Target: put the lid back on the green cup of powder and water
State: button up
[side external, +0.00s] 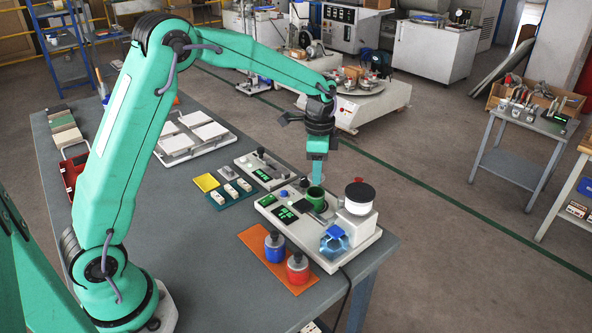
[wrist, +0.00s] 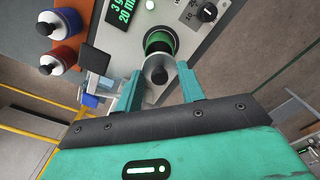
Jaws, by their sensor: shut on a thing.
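The green cup (side external: 315,197) stands in the white tester and also shows in the wrist view (wrist: 159,42) as a green ring with a dark inside. My gripper (side external: 318,178) points down just above the cup in the side view. In the wrist view my gripper's fingers (wrist: 159,73) are shut on a grey round lid (wrist: 154,90) with a dark round knob. The lid overlaps the near edge of the cup in that view; I cannot tell whether they touch. In the side view the lid is too small to make out clearly.
The white tester (side external: 290,232) has green displays and a white cylinder (side external: 359,206) right of the cup. A blue bottle (side external: 274,247) and a red bottle (side external: 297,268) stand on an orange mat (side external: 257,245). A clear blue container (side external: 334,242) is at the tester's near right.

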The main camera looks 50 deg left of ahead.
jog(key=shift+f, duration=1.9)
jog(key=shift+f, duration=0.2)
dwell(0.9)
jog(key=o, duration=1.5)
jog(key=shift+r, duration=0.15)
jog(key=shift+r, duration=3.35)
